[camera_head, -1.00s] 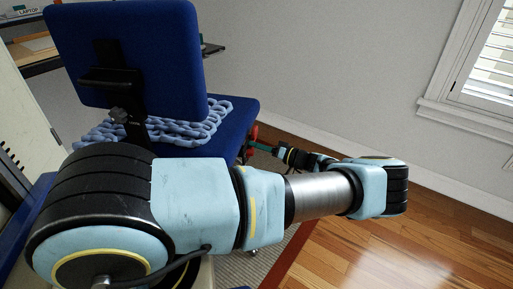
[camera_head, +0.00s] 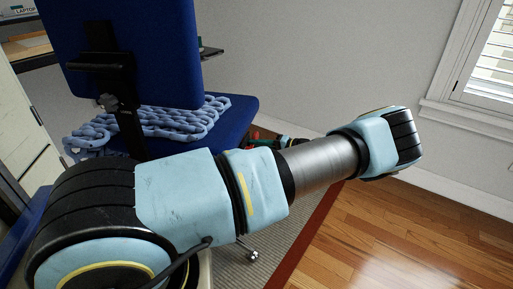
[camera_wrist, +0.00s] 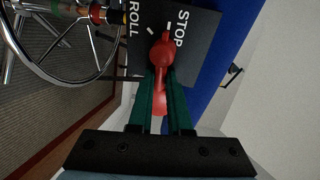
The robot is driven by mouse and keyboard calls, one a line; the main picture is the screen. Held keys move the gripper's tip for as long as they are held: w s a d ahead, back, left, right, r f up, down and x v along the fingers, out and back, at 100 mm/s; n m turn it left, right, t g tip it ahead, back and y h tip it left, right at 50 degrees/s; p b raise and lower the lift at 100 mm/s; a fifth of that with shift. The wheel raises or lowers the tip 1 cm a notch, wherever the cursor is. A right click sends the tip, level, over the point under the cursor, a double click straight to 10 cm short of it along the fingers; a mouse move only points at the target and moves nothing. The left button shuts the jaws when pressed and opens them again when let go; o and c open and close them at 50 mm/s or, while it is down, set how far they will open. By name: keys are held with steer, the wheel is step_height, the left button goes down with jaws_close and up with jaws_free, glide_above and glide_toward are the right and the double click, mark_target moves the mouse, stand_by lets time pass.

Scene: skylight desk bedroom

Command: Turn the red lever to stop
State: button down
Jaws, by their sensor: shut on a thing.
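The red lever (camera_wrist: 163,62) shows in the wrist view on a black panel (camera_wrist: 196,50) with white words. STOP stands to the right of the lever's pivot and ROLL to the left. The lever's narrow pointed end lies near the marks between the two words, on the STOP side. My gripper (camera_wrist: 161,84) has green fingers, shut on the lever's handle, one finger on each side. In the head view, a small red part (camera_head: 254,134) shows beside the blue chair's (camera_head: 229,119) seat; my arm hides most of my gripper there.
In the wrist view, a metal ring (camera_wrist: 62,62) with spokes is at left and a blue surface (camera_wrist: 222,75) at right. A window (camera_head: 490,70) and wall stand at right; the wood floor (camera_head: 390,235) is clear.

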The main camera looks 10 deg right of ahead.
steer(key=shift+f+m, duration=0.1)
steer(key=shift+m, duration=0.2)
stand_by(0.4)
steer(key=c, duration=0.8)
jaws_free()
steer(key=shift+c, duration=0.2)
steer(key=b+v, duration=0.2)
steer(key=v, duration=0.8)
steer(key=shift+s+d, duration=0.2)
steer(key=shift+d, duration=0.1)
